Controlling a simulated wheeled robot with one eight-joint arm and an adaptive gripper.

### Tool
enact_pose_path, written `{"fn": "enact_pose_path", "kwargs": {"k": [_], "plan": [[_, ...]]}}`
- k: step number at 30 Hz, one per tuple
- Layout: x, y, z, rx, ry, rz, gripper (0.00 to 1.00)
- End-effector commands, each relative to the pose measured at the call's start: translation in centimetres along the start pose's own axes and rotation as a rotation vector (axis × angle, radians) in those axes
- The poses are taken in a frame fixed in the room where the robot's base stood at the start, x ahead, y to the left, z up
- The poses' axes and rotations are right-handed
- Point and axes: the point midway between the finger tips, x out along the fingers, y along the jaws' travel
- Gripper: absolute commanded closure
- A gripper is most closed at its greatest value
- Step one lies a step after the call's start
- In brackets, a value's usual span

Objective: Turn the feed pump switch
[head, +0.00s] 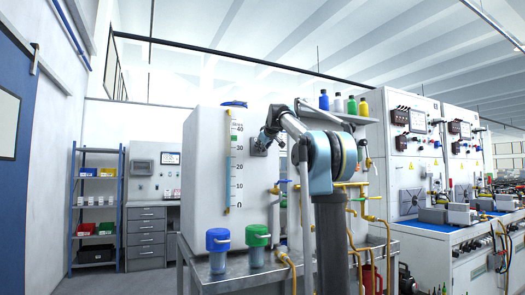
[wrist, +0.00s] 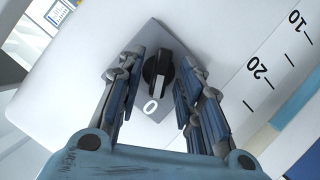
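The feed pump switch (wrist: 156,72) is a black rotary knob on a square grey plate (wrist: 152,32), fixed to the white tank (head: 208,165). In the wrist view a "0" label lies just below the knob, and the knob's long grip runs roughly up and down, its lower end near the "0". My gripper (wrist: 161,66) is open, with one finger pair on each side of the knob and a gap on both sides. In the head view my gripper (head: 266,138) is at the tank's front face, largely hiding the switch.
A shelf with bottles (head: 338,103) and yellow piping (head: 349,186) are to the right.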

Motion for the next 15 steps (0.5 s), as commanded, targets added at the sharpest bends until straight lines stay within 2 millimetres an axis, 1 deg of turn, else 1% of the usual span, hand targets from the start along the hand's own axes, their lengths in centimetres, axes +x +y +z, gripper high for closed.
{"fn": "enact_pose_path", "kwargs": {"k": [3, 11, 12, 14, 15], "plan": [[0.52, -0.01, -0.01, 0.000, 0.000, 0.000, 0.67], [0.62, -0.01, 0.00, -0.001, 0.000, 0.000, 0.67], [0.62, -0.01, 0.00, -0.001, 0.000, 0.000, 0.69], [0.61, 0.00, 0.01, -0.001, 0.000, 0.000, 0.83], [0.61, 0.00, 0.01, -0.001, 0.000, 0.000, 0.92]]}}
